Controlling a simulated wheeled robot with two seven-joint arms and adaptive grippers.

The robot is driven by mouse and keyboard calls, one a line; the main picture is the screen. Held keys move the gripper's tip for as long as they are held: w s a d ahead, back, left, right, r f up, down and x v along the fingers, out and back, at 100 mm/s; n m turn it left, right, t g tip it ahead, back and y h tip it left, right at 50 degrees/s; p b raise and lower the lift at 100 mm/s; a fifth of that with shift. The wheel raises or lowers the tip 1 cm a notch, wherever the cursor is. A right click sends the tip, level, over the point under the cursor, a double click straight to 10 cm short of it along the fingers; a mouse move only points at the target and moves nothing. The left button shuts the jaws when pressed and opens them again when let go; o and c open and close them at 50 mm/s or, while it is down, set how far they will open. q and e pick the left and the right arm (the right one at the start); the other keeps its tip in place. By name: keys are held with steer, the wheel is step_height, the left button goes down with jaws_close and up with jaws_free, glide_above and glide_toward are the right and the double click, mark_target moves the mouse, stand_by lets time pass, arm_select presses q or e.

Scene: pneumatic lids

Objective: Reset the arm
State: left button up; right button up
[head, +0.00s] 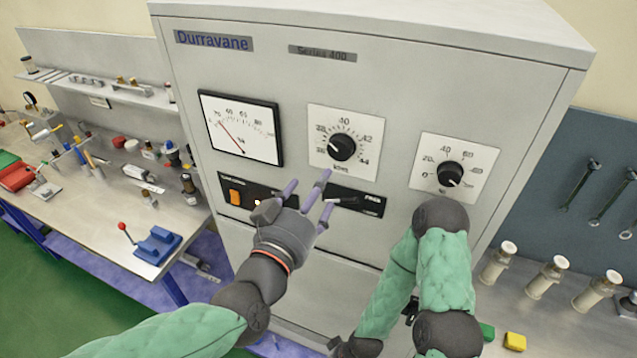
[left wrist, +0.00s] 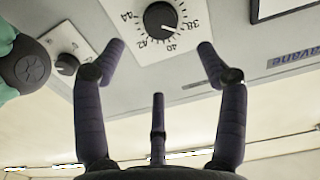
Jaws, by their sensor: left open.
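My left gripper (head: 313,190) is open and empty, its purple fingers spread in front of the grey cabinet (head: 300,70). It is just below the middle dial's black knob (head: 341,147), apart from it as far as I can tell. In the left wrist view the open fingers (left wrist: 160,48) frame the same knob (left wrist: 161,18) and hold nothing. My right arm (head: 445,270), in a green sleeve, is folded before the cabinet's lower right. Its gripper is not seen clearly; the arm runs to the bottom edge.
The cabinet also bears a gauge (head: 241,128), a right-hand knob (head: 450,174), an orange switch (head: 234,196) and a black plate (head: 362,204), partly behind my left fingers. A cluttered bench (head: 178,218) stands left. Pale cylinders (head: 547,277) and a tool board (head: 590,140) are at right.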

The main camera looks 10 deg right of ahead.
arm_select(q)
steer(key=shift+f, duration=0.1)
stand_by(0.4)
steer(key=w+a+f+n+g+y+b, duration=0.1)
steer(key=w+a+f+g+y+b, duration=0.2)
steer(key=f, duration=1.2)
steer(key=w+a+f+n+g+y+b, duration=0.15)
steer(key=a+f+b, duration=0.25)
steer(key=f, duration=1.1)
steer(key=w+a+f+n+g+y+b, duration=0.1)
steer(key=a+f+g+b, duration=0.2)
steer(key=f, duration=1.2)
steer(key=s+a+f+n+g+b, duration=0.1)
steer(key=s+a+f+g+b, duration=0.1)
steer(key=s+f, duration=0.4)
steer(key=s+a+f+n+g+b, duration=0.2)
steer(key=s+f, duration=0.4)
steer(key=f, duration=1)
steer(key=s+a+f+n+g+b, duration=0.1)
steer(key=s+a+f+g+b, duration=0.2)
steer(key=s+f+b, duration=0.3)
step_height(320, 180, down, 6)
steer(key=shift+s+a+r+n, duration=0.15)
steer(key=shift+s+a+n, duration=0.15)
steer(key=shift+a, duration=0.2)
steer(key=shift+w+y, duration=0.1)
steer(key=shift+y, duration=0.15)
